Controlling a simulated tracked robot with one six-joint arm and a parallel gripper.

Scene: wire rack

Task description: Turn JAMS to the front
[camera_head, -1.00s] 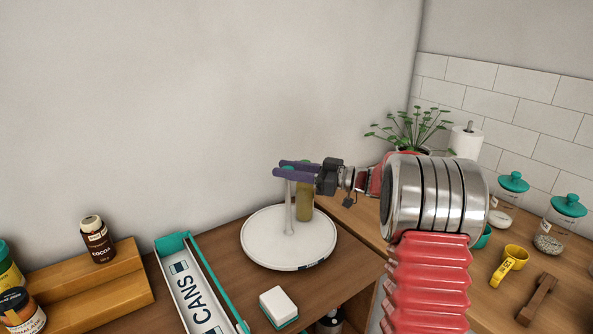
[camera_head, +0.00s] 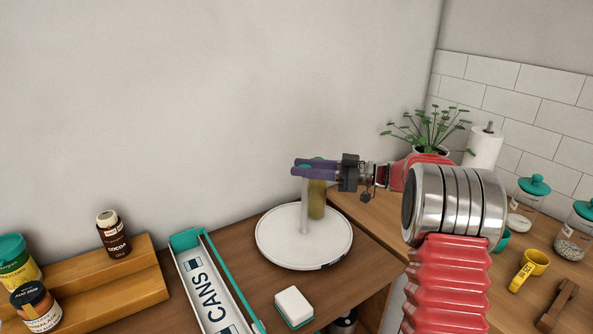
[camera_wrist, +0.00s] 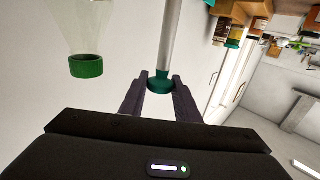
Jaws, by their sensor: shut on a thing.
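A round white turntable (camera_head: 280,252) stands on the wooden shelf top, with a pale upright post (camera_head: 304,208) at its middle. A dark label mark (camera_head: 335,262) sits on its rim at the front right; its lettering is too small to read. My gripper (camera_head: 300,169) reaches in from the right and is shut at the top of the post. In the wrist view, the post's teal knob (camera_wrist: 160,87) sits between the two fingertips. A yellowish bottle (camera_head: 317,202) stands on the turntable behind the post; its green cap (camera_wrist: 86,66) shows in the wrist view.
A CANS tray (camera_head: 208,290) with teal ends lies left of the turntable. A white-and-teal block (camera_head: 293,305) lies in front. A stepped wooden rack (camera_head: 135,283) with jars is at far left. A plant (camera_head: 432,130) and paper roll (camera_head: 484,150) stand at right.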

